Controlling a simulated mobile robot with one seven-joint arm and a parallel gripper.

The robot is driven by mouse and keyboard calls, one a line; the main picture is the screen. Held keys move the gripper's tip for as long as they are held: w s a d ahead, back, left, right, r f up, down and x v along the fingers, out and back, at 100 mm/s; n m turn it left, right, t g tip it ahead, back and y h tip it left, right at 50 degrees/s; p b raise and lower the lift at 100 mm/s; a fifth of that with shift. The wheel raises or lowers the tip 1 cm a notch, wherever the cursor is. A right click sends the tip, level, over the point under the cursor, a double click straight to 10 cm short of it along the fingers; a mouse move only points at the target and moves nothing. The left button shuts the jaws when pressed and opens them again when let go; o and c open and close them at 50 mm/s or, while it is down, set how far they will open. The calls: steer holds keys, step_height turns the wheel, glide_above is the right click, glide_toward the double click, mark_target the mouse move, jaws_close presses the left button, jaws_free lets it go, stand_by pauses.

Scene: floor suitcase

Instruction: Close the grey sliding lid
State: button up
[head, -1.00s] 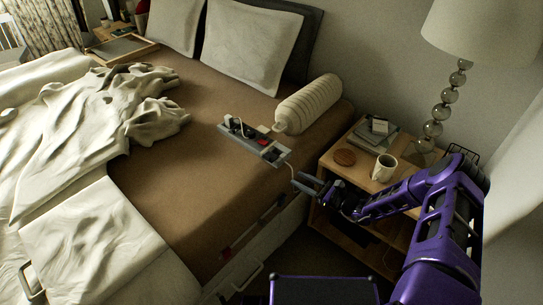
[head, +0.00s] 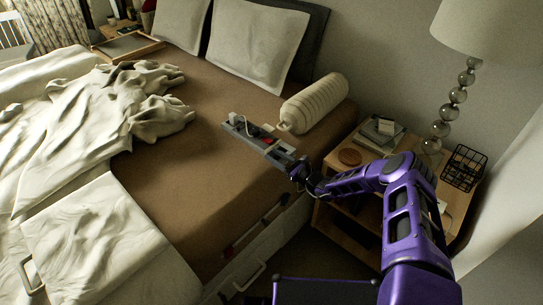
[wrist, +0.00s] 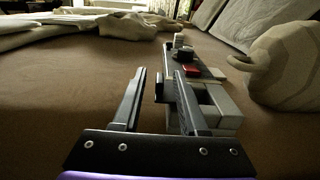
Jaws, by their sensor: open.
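A long grey box (head: 262,143), like a power strip, lies on the bed with a red part and dark parts on top. In the wrist view, the box (wrist: 228,118) has pale grey walls and a dark opening at its near end. I cannot clearly tell the grey sliding lid from the rest of the box. My gripper (head: 297,168) is at the box's near end. In the wrist view, my gripper (wrist: 159,82) is open, with its right finger across the box's left side. A small dark block shows between the fingers; contact is unclear.
A ribbed cream bolster (head: 314,103) lies just behind and right of the box. A crumpled blanket (head: 130,105) covers the left of the bed. The nightstand (head: 340,172) holds a mug-sized brown disc, books and a lamp. The brown sheet left of the box is clear.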

steer(key=shift+x, duration=0.95)
jaws_close()
stand_by(0.8)
